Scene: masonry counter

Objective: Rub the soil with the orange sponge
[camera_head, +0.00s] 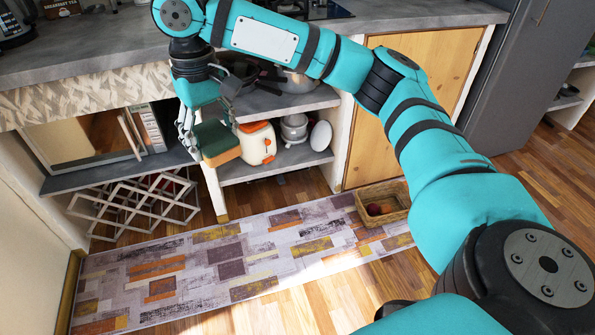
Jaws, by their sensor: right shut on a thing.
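My right gripper (193,138) hangs below the counter edge, pointing down, in the left-centre of the head view. It is shut on the orange sponge (222,156), a block with a dark green upper layer and an orange-brown lower layer. The sponge is held in front of the open shelves, above the floor. I cannot make out any soil in this view; my right arm hides part of the counter. My left gripper is not in view.
The grey counter (90,48) runs along the back. A cream and orange toaster (257,143) stands on the lower shelf just right of the sponge. A lattice rack (130,205) is at left. A patterned rug (230,262) and wicker basket (395,215) lie on the floor.

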